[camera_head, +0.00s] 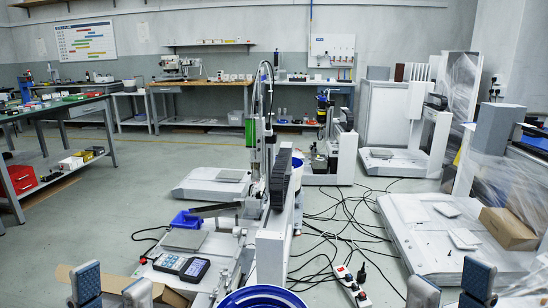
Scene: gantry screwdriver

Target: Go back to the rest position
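My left gripper (112,288) shows at the bottom left edge, its two grey fingertips wide apart with nothing between them. My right gripper (450,287) shows at the bottom right edge, also with its fingertips spread and empty. Both are low in the view, apart from each other, and the rest of both arms is out of the frame. The gantry screwdriver machine (273,242) stands between them, with its upright screwdriver unit and green part (251,132) above. A blue-rimmed round bowl (262,290) is at the bottom centre, cut off by the frame edge.
A keypad controller (182,266) lies on the machine's base, near a blue tool (187,219). Black cables (340,215) and a power strip (351,287) lie on the floor to the right. A cardboard box (509,228) sits on a white platform at right.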

